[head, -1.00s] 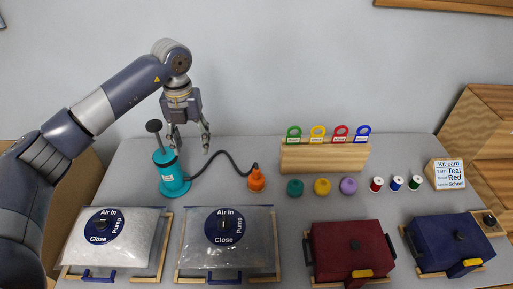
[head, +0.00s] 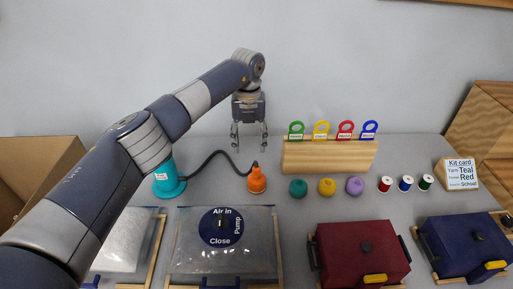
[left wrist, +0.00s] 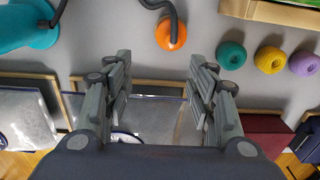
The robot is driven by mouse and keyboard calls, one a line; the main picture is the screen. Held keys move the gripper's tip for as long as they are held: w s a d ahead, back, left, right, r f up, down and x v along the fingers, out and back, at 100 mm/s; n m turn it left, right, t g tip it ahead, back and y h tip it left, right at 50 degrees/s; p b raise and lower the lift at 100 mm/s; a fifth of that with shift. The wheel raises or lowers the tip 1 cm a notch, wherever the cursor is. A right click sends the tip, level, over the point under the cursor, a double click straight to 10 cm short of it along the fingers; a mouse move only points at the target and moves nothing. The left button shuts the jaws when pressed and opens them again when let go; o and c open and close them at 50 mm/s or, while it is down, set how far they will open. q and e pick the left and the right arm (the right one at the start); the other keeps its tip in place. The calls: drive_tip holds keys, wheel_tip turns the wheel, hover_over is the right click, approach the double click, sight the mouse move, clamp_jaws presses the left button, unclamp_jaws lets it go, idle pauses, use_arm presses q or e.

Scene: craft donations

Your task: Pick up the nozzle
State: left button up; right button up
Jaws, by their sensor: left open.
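The nozzle is an orange cone-like piece (head: 257,181) standing on the table at the end of a dark hose (head: 213,155). The hose runs from the teal pump (head: 167,180), which my left arm partly hides. My left gripper (head: 250,150) is open and empty, above and behind the nozzle, apart from it. In the left wrist view the nozzle (left wrist: 171,35) shows at the top, beyond and between the open fingers (left wrist: 158,85). My right gripper is in neither view.
Yarn balls, a teal one (head: 298,187), a yellow one (head: 327,187) and a purple one (head: 355,186), sit right of the nozzle. A wooden rack (head: 330,157) with coloured tags stands behind them. A clear bag (head: 221,258), a red box (head: 340,240) and a blue box (head: 465,235) line the front.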

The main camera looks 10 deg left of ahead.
sight(257, 168)
use_arm(q)
drive_tip(key=shift+w+d+f+b, duration=0.65)
drive_tip(key=shift+w+d+b, duration=0.05)
drive_tip(key=shift+d+b, duration=0.1)
drive_tip(key=shift+w+d, duration=0.1)
drive_tip(key=shift+c, duration=0.8)
drive_tip(key=f+n+t, duration=0.1)
drive_tip(key=f, duration=0.1)
drive_tip(key=s+d+f+n+t+y+b, duration=0.1)
drive_tip(key=f, duration=0.1)
drive_tip(key=f+n+t+y, duration=0.1)
drive_tip(key=f, duration=0.1)
drive_tip(key=shift+s+d+f+n+t+b, duration=0.3)
drive_tip(key=shift+s+f+t+b, duration=0.1)
drive_tip(key=shift+a+b+x, duration=0.15)
drive_tip(key=shift+b+x, duration=0.65)
drive_tip(key=shift+x, duration=0.7)
drive_tip(key=shift+a+b+x, duration=0.15)
drive_tip(key=shift+b+x, duration=0.65)
drive_tip(key=shift+x, duration=0.7)
drive_tip(key=shift+r, duration=0.15)
clamp_jaws()
